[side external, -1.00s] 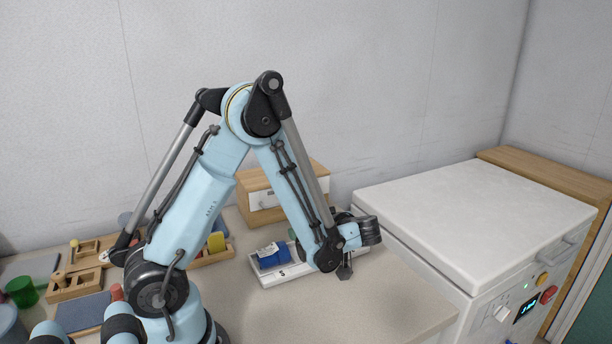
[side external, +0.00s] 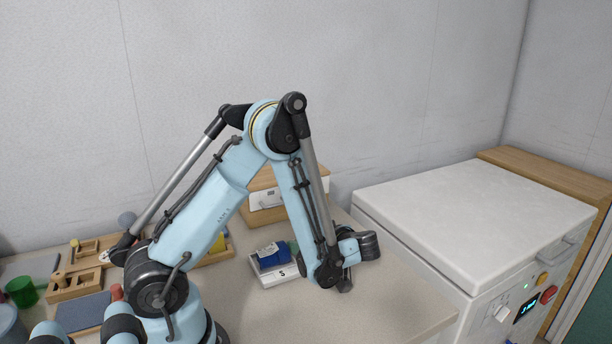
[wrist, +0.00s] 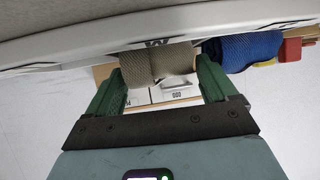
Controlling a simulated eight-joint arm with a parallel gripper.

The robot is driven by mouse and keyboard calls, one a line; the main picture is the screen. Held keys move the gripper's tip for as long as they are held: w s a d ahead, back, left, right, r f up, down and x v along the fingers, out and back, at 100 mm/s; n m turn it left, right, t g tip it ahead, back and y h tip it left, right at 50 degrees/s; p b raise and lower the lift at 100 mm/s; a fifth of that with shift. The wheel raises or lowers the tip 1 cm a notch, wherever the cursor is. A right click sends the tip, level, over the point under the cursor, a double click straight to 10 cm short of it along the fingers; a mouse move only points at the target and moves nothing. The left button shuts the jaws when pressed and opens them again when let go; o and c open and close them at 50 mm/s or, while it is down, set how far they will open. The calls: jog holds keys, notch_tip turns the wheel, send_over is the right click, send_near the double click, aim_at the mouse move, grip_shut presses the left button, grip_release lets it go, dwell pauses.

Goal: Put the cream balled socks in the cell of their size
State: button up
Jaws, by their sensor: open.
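In the wrist view, a grey-tan sock ball (wrist: 160,62), the closest thing to cream here, lies between the fingertips, against the white tray (wrist: 90,50) by its M mark. My gripper (wrist: 160,78) is open, its green fingers on either side of the ball; I cannot tell whether they touch it. Blue balled socks (wrist: 250,48) lie to the right of it. In the side view my gripper (side external: 345,286) is low at the right of the tray (side external: 268,281). Blue socks (side external: 274,260) sit behind the S mark. My arm hides the tray's right part and the tan ball.
A wooden box with a white front (side external: 264,200) stands behind the tray. A large white lidded machine (side external: 480,215) is close on the right. Wooden holders (side external: 75,285) and a green cup (side external: 21,292) are at the left. The counter in front of the tray is clear.

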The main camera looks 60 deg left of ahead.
jog(key=s+d+r+m+t+h, duration=0.1)
jog(key=d+r+m+t+h, duration=0.3)
jog(key=d+r+m+h, duration=0.2)
jog(key=s+d+r+m+t+h, duration=0.2)
jog(key=d+r+m+t+h, duration=0.2)
jog(key=d+m, duration=0.7)
jog(key=shift+r+m+t+h, duration=0.3)
jog(key=shift+r+m+h, duration=0.7)
jog(key=shift+m+h, duration=0.15)
jog(key=shift+s, duration=0.1)
dwell(0.5)
